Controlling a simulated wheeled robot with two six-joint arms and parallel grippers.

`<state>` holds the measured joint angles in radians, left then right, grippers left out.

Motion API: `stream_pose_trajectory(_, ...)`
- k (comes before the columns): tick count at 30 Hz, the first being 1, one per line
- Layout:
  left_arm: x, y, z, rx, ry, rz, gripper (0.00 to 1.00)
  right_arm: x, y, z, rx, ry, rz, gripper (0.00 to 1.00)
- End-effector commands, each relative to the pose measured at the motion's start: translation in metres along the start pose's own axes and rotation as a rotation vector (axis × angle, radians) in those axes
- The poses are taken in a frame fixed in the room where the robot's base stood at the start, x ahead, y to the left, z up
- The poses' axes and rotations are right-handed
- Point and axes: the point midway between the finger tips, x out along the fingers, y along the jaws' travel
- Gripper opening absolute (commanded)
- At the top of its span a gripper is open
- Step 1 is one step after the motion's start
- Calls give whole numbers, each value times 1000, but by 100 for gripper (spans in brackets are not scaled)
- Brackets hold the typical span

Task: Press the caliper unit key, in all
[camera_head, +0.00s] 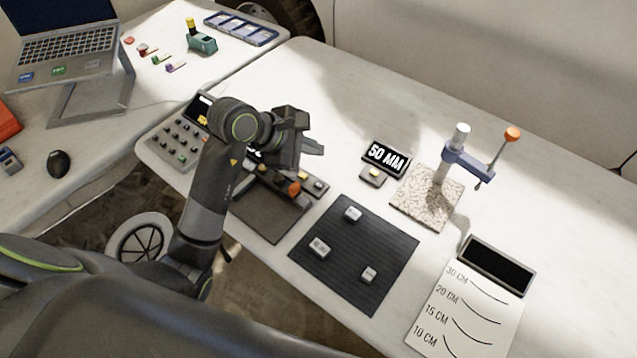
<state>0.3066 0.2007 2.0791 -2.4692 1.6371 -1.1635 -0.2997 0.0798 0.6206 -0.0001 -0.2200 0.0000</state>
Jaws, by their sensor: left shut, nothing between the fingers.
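My left gripper (314,147) is shut and empty, with its fingers pointing right above the table. It is over a dark bar-shaped device (312,184), which looks like the caliper. The device has an orange knob (294,188) and small light and yellow keys, and lies at the far edge of a dark mat. My gripper and forearm hide much of it and most of a display behind it. I cannot tell whether the fingers touch a key. A black display reading "50 MM" (386,157) stands to the right, with a small yellow-topped button block (373,176) in front.
A ribbed black mat (385,265) holds three small grey blocks. A granite stand (425,208) with a blue arm and orange knob stands right. A marked sheet (465,318) and dark tray are front right. A button panel (175,140) is left of my arm.

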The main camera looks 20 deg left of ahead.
Motion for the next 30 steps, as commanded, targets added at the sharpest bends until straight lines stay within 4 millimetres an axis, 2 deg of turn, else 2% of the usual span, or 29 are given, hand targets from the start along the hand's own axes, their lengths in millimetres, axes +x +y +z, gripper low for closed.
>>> stream_pose_trajectory(8,5,-4,-4,-2,-2,0,0,6,-2,0,1,0,-2,36)
stream_pose_trajectory(18,39,-29,-28,-4,-3,-1,0,37,-5,4,1,-11,-2,36)
stream_pose_trajectory(24,55,-40,-39,-2,-3,1,0,48,0,-6,2,-6,6,36)
stream_pose_trajectory(30,61,-44,-44,-2,-3,1,0,53,-1,-13,3,-7,7,36)
